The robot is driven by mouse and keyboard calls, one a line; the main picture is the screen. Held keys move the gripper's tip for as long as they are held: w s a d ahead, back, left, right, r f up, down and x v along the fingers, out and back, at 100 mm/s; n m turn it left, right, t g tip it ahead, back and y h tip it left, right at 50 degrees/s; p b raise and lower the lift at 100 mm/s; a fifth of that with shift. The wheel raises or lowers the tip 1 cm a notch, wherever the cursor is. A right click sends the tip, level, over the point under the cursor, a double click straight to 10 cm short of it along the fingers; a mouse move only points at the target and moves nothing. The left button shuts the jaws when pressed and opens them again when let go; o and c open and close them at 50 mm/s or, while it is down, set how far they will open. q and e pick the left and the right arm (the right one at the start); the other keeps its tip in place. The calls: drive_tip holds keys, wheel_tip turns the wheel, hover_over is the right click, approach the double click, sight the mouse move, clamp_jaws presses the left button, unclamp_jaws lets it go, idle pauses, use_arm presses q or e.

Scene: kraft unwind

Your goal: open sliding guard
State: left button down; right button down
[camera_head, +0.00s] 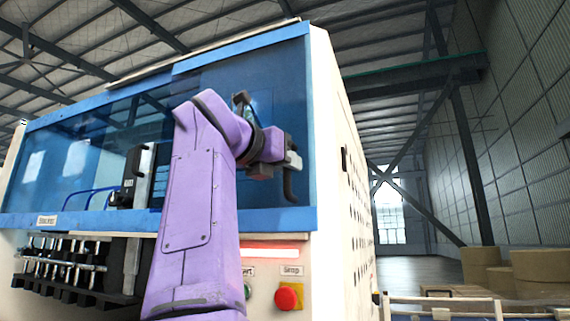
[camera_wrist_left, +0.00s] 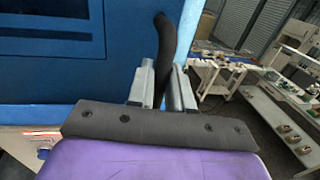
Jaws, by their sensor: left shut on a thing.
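The sliding guard (camera_head: 287,85) is a see-through blue panel in a blue frame on the front right of the white machine. It also shows in the left wrist view (camera_wrist_left: 118,60). A dark curved handle (camera_head: 289,188) stands out near its right edge and shows in the left wrist view (camera_wrist_left: 168,40). My left gripper (camera_head: 292,160) is at the handle, with its two grey fingers (camera_wrist_left: 164,88) on either side of it, shut on it. My purple left arm hides part of the guard and machine front. My right gripper is not in view.
A second blue window panel (camera_head: 70,160) fills the machine's left front. Below are a red stop button (camera_head: 288,297) and a rack of tools (camera_head: 60,265). Brown rolls (camera_head: 540,265) stand at right. Workbenches (camera_wrist_left: 285,95) show in the wrist view, with floor between.

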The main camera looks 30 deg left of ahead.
use_arm(q)
drive_tip(key=c, duration=1.4)
unclamp_jaws()
drive_tip(key=shift+o, duration=1.1)
drive_tip(key=shift+w, duration=0.15)
drive_tip(key=shift+w+f, duration=0.1)
drive_tip(key=shift+w, duration=0.25)
drive_tip(key=s+b, duration=0.4)
drive_tip(key=s, duration=0.6)
drive_tip(key=shift+s+a, duration=0.3)
drive_tip(key=shift+a, duration=0.1)
drive_tip(key=shift+w, duration=0.1)
